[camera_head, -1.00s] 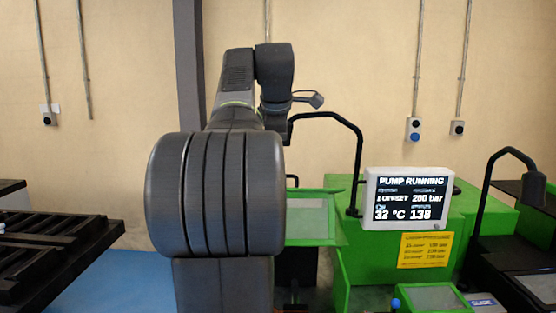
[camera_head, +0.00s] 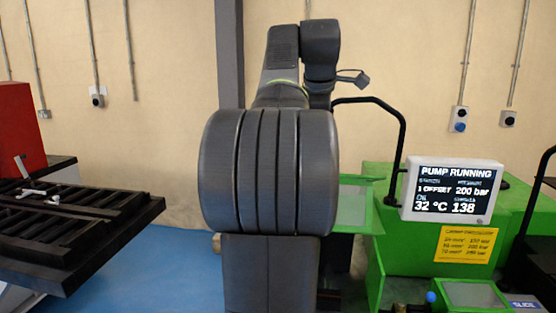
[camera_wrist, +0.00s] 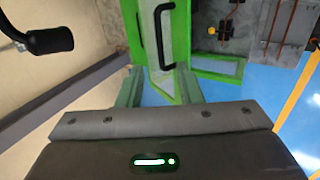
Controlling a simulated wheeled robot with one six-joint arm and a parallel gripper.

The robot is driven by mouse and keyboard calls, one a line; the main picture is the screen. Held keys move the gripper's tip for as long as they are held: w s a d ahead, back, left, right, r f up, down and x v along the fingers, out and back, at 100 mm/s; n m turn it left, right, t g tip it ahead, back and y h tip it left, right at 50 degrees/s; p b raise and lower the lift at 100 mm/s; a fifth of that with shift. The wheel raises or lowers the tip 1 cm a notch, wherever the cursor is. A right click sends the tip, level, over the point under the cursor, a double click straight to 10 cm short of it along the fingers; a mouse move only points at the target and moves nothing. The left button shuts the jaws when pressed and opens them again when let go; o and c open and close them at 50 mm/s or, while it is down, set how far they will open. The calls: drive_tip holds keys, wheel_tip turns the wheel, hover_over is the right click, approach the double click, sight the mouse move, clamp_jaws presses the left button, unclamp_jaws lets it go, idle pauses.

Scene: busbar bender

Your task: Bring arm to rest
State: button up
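My arm (camera_head: 270,170) stands in the middle of the head view, folded upward, with its upper links in front of the wall. My gripper (camera_wrist: 159,82) shows in the wrist view, with its two fingers apart and nothing visible between them. In the head view I cannot make out the fingers. Beyond the fingers, the wrist view shows a green-framed panel with a black handle (camera_wrist: 163,35) and blue floor. I see no contact between the gripper and anything.
A green machine (camera_head: 400,260) with a display (camera_head: 452,190) reading "PUMP RUNNING" and 200 bar is at right, beside a curved black rail (camera_head: 400,125). A dark slatted table (camera_head: 75,235) and a red box (camera_head: 20,130) are at left. Blue floor (camera_head: 165,270) lies clear between.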

drive_tip(key=x, duration=1)
drive_tip(key=shift+w+f, duration=0.3)
drive_tip(key=shift+r, duration=0.15)
